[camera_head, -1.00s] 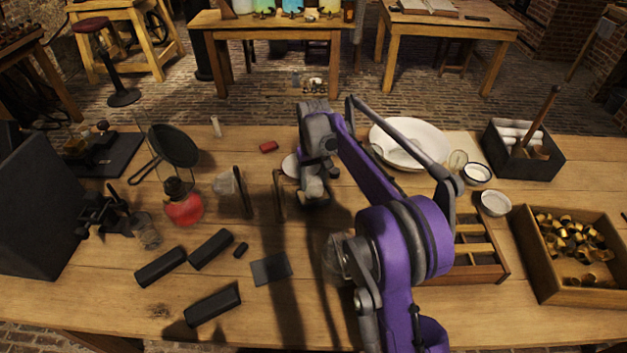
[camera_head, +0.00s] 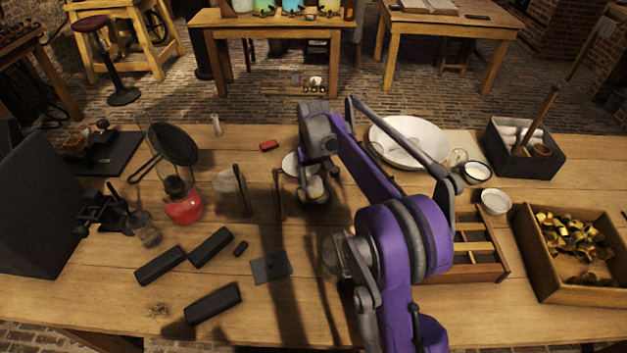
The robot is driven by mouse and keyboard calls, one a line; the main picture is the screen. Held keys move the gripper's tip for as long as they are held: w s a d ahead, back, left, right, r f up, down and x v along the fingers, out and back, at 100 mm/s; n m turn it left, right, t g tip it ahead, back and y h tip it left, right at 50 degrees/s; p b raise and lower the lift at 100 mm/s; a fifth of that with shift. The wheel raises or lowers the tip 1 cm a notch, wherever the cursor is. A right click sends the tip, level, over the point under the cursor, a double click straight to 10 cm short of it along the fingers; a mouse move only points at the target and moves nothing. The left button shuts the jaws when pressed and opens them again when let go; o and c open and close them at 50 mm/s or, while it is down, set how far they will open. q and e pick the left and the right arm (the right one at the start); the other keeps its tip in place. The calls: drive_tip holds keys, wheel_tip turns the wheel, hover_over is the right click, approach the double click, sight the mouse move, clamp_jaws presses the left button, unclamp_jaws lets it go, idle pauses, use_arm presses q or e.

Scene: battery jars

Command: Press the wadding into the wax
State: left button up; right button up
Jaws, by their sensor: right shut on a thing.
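My right gripper (camera_head: 312,192) is at the end of the purple arm, low over the middle of the table, pointing down. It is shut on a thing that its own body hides. A small pale round dish (camera_head: 291,164) shows partly behind it, and a thin upright wooden piece (camera_head: 278,190) stands just to its left. I cannot make out wadding or wax under the gripper, nor whether anything there is touching. My left gripper is not in view.
A white basin (camera_head: 411,142), a small bowl (camera_head: 495,201), a black box (camera_head: 549,168) and a tray of brass pieces (camera_head: 529,265) stand right.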

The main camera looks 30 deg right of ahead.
sight(313, 180)
drive_tip(key=shift+r, duration=0.1)
idle(0.4)
drive_tip(key=shift+r+p, duration=2.35)
drive_tip(key=shift+r, duration=1.05)
drive_tip(key=shift+f, duration=0.1)
